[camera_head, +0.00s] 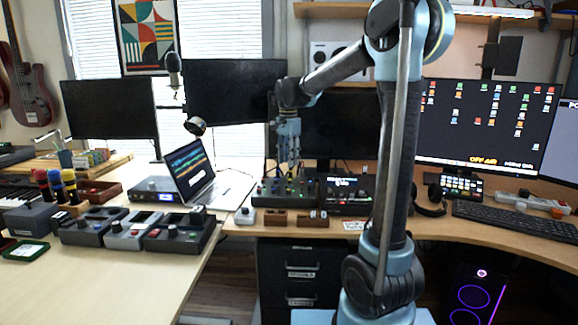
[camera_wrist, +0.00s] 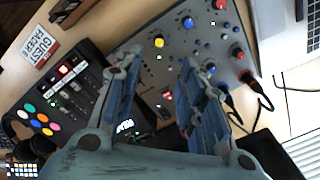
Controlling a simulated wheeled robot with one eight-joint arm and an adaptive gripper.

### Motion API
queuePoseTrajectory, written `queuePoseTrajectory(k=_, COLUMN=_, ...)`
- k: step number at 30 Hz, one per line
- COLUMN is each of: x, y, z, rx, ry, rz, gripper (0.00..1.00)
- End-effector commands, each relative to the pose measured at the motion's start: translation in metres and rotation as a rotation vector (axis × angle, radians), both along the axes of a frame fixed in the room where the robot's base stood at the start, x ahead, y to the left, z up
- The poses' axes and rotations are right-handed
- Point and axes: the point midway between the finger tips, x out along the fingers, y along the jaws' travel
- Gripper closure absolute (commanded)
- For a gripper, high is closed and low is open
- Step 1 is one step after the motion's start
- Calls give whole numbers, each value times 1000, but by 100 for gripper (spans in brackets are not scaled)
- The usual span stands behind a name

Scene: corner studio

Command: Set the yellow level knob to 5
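In the wrist view, a yellow knob (camera_wrist: 159,41) stands on a grey mixer panel (camera_wrist: 140,62). A blue knob (camera_wrist: 188,22) and several red knobs are on the same panel. My gripper (camera_wrist: 160,62) is open, its fingers spread apart and nothing visible between them. The yellow knob shows between and just beyond the fingertips in the picture; I cannot tell the height gap. The knob's pointer and scale are too small to read. In the head view, my gripper (camera_head: 291,165) points down over the mixer (camera_head: 268,201); the yellow knob cannot be made out clearly there.
Beside the mixer is a console with coloured buttons (camera_wrist: 45,122) and a "GUEST FADER 6" card (camera_wrist: 40,46). Cables plug in near the red knobs. A laptop (camera_head: 192,170) stands left of the mixer and monitors (camera_head: 230,90) behind. Small brown boxes (camera_head: 312,221) sit in front.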

Motion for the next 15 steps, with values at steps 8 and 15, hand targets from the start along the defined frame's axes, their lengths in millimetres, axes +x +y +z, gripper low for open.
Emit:
queuePoseTrajectory(k=8, x=0, y=0, z=13, rx=0, ry=0, rz=337, gripper=64)
queuePoseTrajectory(k=15, x=0, y=1, z=30, rx=0, ry=0, rz=775, gripper=64)
